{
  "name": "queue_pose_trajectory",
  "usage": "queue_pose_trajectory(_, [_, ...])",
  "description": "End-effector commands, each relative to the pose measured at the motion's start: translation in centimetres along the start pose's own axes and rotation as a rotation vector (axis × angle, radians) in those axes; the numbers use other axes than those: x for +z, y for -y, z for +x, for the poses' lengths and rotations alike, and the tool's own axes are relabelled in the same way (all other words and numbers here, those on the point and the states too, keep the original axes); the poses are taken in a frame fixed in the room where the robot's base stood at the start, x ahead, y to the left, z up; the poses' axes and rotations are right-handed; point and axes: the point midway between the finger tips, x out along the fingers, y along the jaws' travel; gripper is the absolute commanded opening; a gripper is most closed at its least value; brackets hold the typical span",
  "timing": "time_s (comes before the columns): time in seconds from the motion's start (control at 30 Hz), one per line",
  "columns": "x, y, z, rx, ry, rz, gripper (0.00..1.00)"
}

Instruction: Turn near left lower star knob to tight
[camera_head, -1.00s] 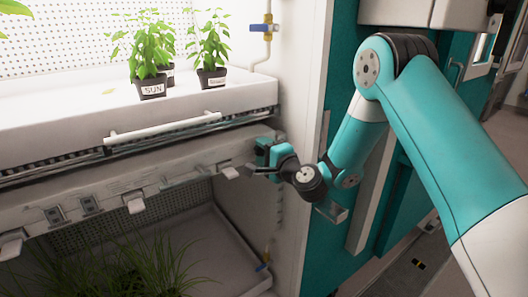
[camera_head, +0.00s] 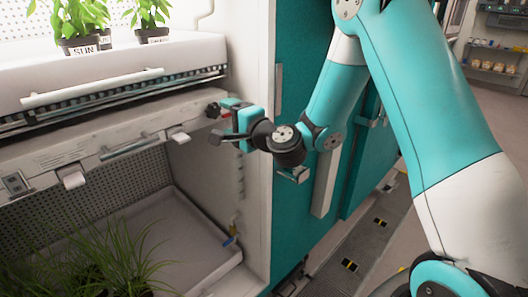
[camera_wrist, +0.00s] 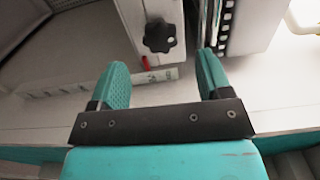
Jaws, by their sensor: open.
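A black star knob (camera_wrist: 160,35) sits on the pale frame in the wrist view, ahead of my gripper. It also shows as a small dark shape in the head view (camera_head: 213,110), at the right end of the shelf front. My gripper (camera_wrist: 160,75) is open and empty. Its two teal fingers are spread on either side of the knob's line, with the knob beyond the tips and apart from them. In the head view my gripper (camera_head: 222,122) is close to the shelf's right end. A small red mark (camera_wrist: 145,62) shows just below the knob. The knob's tightness cannot be told.
The upper white tray (camera_head: 120,62) holds potted plants and has a white bar handle (camera_head: 90,87). A lower tray (camera_head: 190,235) with grassy plants lies beneath. Floor lies open further right.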

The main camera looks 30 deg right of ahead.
Motion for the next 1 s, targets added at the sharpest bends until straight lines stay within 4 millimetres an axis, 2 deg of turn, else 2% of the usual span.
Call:
queue_pose_trajectory(0.03, [-0.1,-0.9,-0.9,-0.002,-0.002,-0.001,0.72])
queue_pose_trajectory(0.3, [-0.1,-0.9,-6.7,-0.003,-0.004,-0.001,0.72])
queue_pose_trajectory(0.6, [0.0,-0.6,-9.4,-0.006,-0.002,-0.005,0.72])
queue_pose_trajectory(1.0, [0.0,-0.2,-11.7,-0.003,0.003,-0.004,0.72])
